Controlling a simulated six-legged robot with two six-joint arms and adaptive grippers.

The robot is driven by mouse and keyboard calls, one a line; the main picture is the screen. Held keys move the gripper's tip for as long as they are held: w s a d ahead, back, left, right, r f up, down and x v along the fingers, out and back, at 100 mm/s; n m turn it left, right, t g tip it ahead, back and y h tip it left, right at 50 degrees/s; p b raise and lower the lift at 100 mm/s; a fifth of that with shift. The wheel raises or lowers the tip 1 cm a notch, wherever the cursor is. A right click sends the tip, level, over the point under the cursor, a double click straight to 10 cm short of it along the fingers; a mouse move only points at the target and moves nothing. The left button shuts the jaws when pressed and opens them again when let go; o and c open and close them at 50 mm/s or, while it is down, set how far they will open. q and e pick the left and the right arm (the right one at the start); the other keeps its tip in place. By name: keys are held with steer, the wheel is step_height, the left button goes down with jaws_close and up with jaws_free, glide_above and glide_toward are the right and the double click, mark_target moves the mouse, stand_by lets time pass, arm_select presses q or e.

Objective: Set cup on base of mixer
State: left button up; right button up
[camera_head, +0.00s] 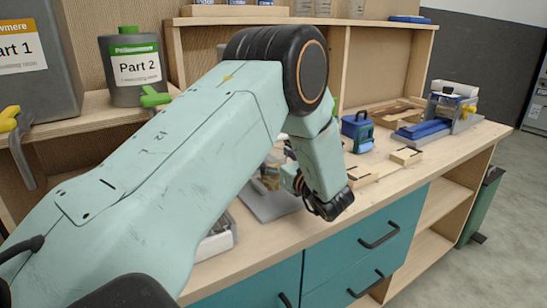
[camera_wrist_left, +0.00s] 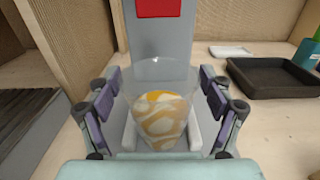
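A clear cup (camera_wrist_left: 161,112) with orange and white swirled contents stands upright between the fingers of my left gripper (camera_wrist_left: 161,106). The fingers are spread, one on each side of the cup, with small gaps showing. The mixer shows as a grey column (camera_wrist_left: 160,38) with a red panel behind the cup. The cup appears to be over the mixer's pale base, but its bottom contact is hard to see. In the head view, my left gripper (camera_head: 312,192) is beside the grey mixer base (camera_head: 268,207), and my arm hides most of the mixer. My right gripper is not in view.
A dark tray (camera_wrist_left: 272,80) lies right of the mixer in the wrist view. On the bench, a blue device (camera_head: 357,130), small wooden blocks (camera_head: 405,156) and a blue-and-grey machine (camera_head: 437,115) stand to the right. A Part 2 container (camera_head: 135,70) stands on the left shelf.

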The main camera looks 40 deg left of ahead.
arm_select(q)
steer(key=shift+s+r, duration=0.1)
steer(key=shift+a, duration=0.1)
steer(key=shift+d, duration=0.3)
steer(key=v, duration=0.9)
steer(key=shift+d, duration=0.4)
steer(key=shift+v, duration=0.85)
steer(key=shift+s+a, duration=0.1)
